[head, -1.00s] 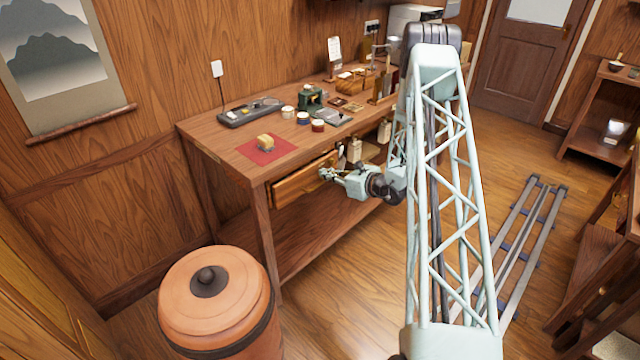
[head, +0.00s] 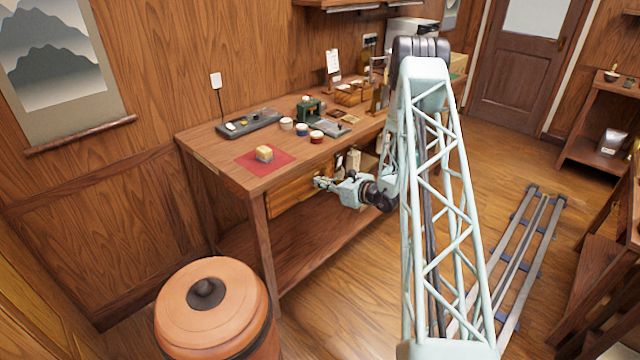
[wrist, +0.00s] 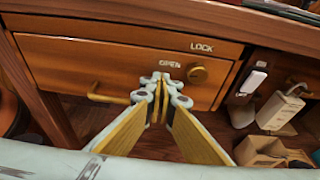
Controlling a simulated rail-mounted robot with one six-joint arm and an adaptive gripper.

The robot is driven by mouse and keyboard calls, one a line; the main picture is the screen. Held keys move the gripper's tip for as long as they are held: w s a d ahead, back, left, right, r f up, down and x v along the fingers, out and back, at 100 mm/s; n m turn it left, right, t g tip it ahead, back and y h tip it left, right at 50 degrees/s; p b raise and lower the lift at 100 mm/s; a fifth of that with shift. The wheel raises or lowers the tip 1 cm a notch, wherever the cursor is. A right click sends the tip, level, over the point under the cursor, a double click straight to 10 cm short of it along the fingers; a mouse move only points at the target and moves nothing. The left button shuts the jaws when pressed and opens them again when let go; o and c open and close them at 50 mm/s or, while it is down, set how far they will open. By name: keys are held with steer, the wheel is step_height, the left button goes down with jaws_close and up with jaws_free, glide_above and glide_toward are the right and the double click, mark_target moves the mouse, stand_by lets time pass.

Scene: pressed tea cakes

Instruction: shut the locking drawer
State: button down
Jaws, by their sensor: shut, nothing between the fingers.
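The drawer (wrist: 100,62) has a wooden front under the tabletop, with a brass bar handle (wrist: 108,97) at its lower left. A round brass knob (wrist: 197,75) sits at its right, with "OPEN" to its left and "LOCK" above; which way the knob is turned I cannot tell. In the head view the drawer (head: 290,196) is partly hidden by my arm. My gripper (wrist: 160,82) is shut and empty, its tips before the drawer front between handle and knob; contact is unclear. It also shows in the head view (head: 318,182).
The table (head: 215,165) carries a red mat (head: 283,159) with a small yellowish block (head: 264,153), and several jars and tools. A lidded clay jar (head: 215,305) stands at front left.

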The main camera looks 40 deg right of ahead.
steer(key=f+p+v, duration=0.1)
steer(key=v, duration=1.2)
steer(key=shift+s, duration=0.55)
steer(key=shift+r, duration=0.1)
